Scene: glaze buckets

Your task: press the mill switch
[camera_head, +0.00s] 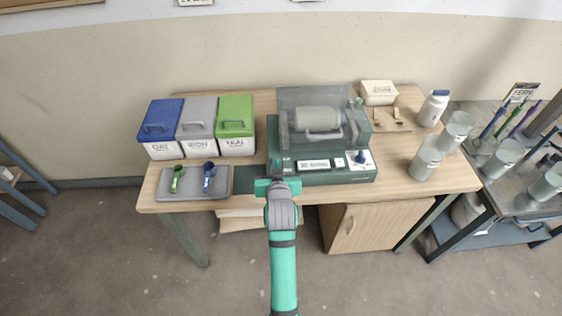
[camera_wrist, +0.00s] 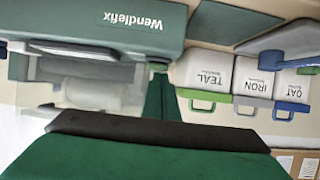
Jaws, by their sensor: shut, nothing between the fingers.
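The mill (camera_head: 272,135) stands on the table, with a green base and a clear cover over a pale drum (camera_head: 318,120). On its front panel is a small white switch plate (camera_head: 340,162), beside a blue knob (camera_head: 361,157) on a white plate. My gripper (camera_head: 277,181) is shut and empty at the mill's front left corner, left of the switch plate. I cannot tell whether it touches the mill. In the wrist view, part of the mill (camera_wrist: 85,70) fills the left side. The switch does not show there.
Blue, grey and green lidded bins (camera_head: 199,130) stand left of the mill, behind a grey tray (camera_head: 192,194) with two scoops. Several jars (camera_head: 425,158) stand at the table's right. A box (camera_head: 378,92) is at the back right. A rack (camera_head: 510,185) stands further right.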

